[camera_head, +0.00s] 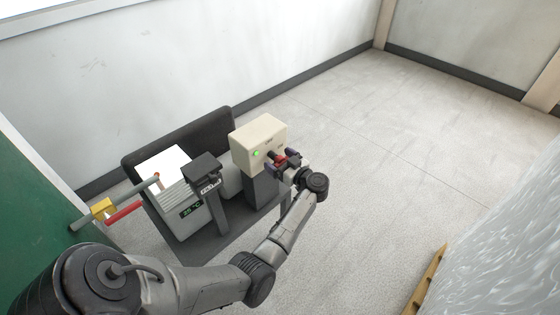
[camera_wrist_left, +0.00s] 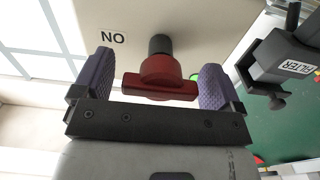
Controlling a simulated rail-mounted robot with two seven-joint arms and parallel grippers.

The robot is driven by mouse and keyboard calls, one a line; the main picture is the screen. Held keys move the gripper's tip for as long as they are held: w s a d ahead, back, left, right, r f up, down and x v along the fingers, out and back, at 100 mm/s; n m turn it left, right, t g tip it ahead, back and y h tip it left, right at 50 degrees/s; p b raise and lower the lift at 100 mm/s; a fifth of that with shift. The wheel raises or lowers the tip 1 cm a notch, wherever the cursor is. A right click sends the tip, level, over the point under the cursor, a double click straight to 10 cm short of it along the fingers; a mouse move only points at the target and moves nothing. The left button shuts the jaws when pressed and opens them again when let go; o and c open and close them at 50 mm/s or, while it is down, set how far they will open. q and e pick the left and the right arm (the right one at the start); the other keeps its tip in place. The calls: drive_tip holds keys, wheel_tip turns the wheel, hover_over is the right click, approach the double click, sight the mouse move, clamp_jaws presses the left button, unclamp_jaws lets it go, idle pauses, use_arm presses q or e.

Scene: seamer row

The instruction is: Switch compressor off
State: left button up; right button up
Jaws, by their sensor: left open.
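The compressor unit (camera_head: 190,215) stands on the floor against a dark panel, with a lit green display. A cream switch box (camera_head: 262,137) sits on a dark post beside it, with a lit green lamp (camera_head: 256,153). A red rotary knob (camera_wrist_left: 160,77) on a black shaft sticks out of the box, next to a label reading "NO" (camera_wrist_left: 113,37). My left gripper (camera_head: 285,162) is at the front of the box. In the left wrist view its two purple-padded fingers (camera_wrist_left: 158,85) stand on both sides of the knob, open, with gaps visible. My right gripper is not in view.
A black bracket labelled "FILTER" (camera_wrist_left: 297,67) is close to the right finger in the left wrist view. Pipes with a yellow fitting (camera_head: 103,209) and a red handle (camera_head: 124,212) lie left of the compressor. The floor (camera_head: 400,150) to the right is clear. Wrapped plastic (camera_head: 490,265) stands at lower right.

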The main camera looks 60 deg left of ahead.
use_arm(q)
drive_tip(key=shift+c, duration=0.3)
drive_tip(key=c, duration=0.9)
